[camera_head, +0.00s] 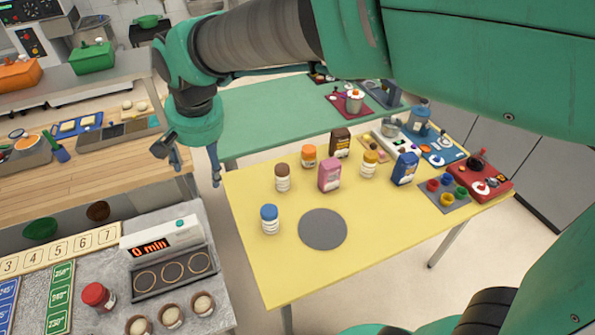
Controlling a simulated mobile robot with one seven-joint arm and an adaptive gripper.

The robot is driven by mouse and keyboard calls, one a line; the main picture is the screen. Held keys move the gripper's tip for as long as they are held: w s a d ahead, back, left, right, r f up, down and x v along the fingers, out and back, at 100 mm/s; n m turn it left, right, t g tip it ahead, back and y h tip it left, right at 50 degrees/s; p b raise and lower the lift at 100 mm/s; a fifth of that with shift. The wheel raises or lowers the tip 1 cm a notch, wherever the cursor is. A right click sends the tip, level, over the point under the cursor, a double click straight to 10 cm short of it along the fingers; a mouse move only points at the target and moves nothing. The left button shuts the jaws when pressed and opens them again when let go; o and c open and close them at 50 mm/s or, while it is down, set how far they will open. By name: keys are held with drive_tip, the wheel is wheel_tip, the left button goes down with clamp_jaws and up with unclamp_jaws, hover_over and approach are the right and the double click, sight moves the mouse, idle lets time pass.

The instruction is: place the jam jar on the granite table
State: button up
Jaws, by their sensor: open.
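A jar with a red lid (98,296), likely the jam jar, stands on the grey speckled granite table (118,258) at the lower left. Its label is mostly hidden from this angle. My gripper (195,176) hangs from the arm at upper left of centre, fingers spread and pointing down, with nothing between them. In the picture it is above and to the right of the jar, well apart from it, near the left end of the yellow table.
The yellow table (262,262) holds several lidded jars, boxes and a grey round mat (322,229). A wooden counter (95,170) and green table (255,118) lie behind.

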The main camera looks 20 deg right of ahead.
drive_tip(key=s+d+r+n+t+h, duration=0.1)
drive_tip(key=s+d+n+t, duration=0.1)
drive_tip(key=s+d, duration=1.7)
drive_tip(key=shift+s+d, duration=0.15)
drive_tip(key=shift+s, duration=1.05)
drive_tip(key=shift+f+b, duration=1.15)
drive_tip(key=shift+b, duration=0.05)
drive_tip(key=shift+f, duration=0.1)
wheel_tip(320, 180, down, 12)
drive_tip(key=b, duration=1.2)
drive_tip(key=shift+o, duration=0.6)
